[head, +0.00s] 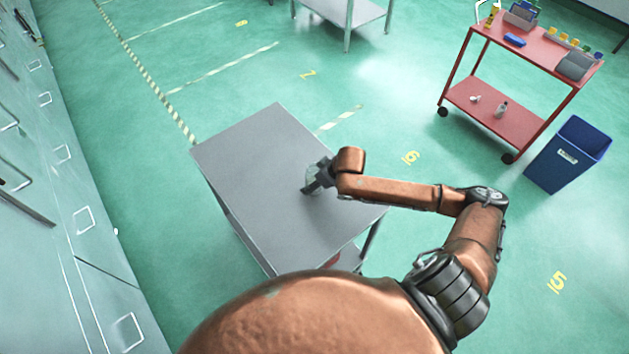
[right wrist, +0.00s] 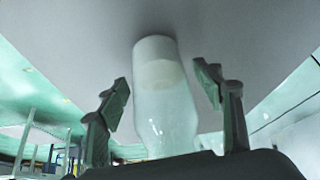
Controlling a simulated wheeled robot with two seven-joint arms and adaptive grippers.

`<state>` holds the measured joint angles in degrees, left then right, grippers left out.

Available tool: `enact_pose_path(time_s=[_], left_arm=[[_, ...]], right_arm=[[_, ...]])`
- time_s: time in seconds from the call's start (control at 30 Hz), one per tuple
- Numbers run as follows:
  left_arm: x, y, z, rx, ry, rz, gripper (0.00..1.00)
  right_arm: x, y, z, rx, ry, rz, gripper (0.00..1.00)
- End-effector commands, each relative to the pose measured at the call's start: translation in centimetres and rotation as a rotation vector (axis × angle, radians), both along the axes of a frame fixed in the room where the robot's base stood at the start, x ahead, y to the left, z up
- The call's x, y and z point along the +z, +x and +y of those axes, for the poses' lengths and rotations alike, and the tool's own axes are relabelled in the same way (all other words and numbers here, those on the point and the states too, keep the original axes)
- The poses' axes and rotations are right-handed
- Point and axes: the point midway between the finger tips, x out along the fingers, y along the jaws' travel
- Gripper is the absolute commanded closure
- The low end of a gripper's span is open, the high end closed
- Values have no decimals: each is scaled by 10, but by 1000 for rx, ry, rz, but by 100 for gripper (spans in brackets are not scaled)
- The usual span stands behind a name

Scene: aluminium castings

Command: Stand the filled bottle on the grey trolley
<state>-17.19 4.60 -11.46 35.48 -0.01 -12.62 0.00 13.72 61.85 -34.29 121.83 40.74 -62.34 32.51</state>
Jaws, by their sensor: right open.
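The grey trolley (head: 262,160) stands in front of me with a flat, mostly bare top. A pale, translucent bottle (head: 313,181) is on its top towards the right side, partly hidden by my right gripper (head: 317,176). In the right wrist view the bottle (right wrist: 165,105) is between the two fingers of the open right gripper (right wrist: 168,92), with a gap on each side. Its narrower white end lies against the grey surface in that picture. Its contents are hard to make out. My left gripper is not in view.
A red trolley (head: 505,112) at the upper right carries several items on its top and small things on its lower shelf. A blue bin (head: 570,155) stands beside it. Another grey table (head: 362,12) is at the back. Pale cabinets (head: 60,200) line the left. Green floor between is clear.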

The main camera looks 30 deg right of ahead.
Motion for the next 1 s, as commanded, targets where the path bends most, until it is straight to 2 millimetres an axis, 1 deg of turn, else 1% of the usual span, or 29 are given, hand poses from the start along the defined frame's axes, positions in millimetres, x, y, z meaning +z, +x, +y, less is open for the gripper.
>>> enact_pose_path(time_s=[0.13, 0.23, 0.37, 0.6, 0.7, 0.8, 1.0], left_arm=[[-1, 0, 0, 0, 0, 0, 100], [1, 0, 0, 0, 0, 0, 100], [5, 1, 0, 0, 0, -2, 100], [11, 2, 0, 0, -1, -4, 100], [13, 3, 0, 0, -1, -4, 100], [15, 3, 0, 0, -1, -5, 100], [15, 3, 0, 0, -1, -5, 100]], right_arm=[[3, 0, 0, 0, -1, -1, 39], [12, -5, -3, -1, -3, -1, 39], [32, -16, -6, 2, -4, -2, 39], [77, -39, -15, 1, -4, -2, 39], [90, -47, -17, 0, -2, -1, 39], [100, -52, -19, 0, -1, 0, 39], [107, -56, -20, 0, -1, 0, 39]])
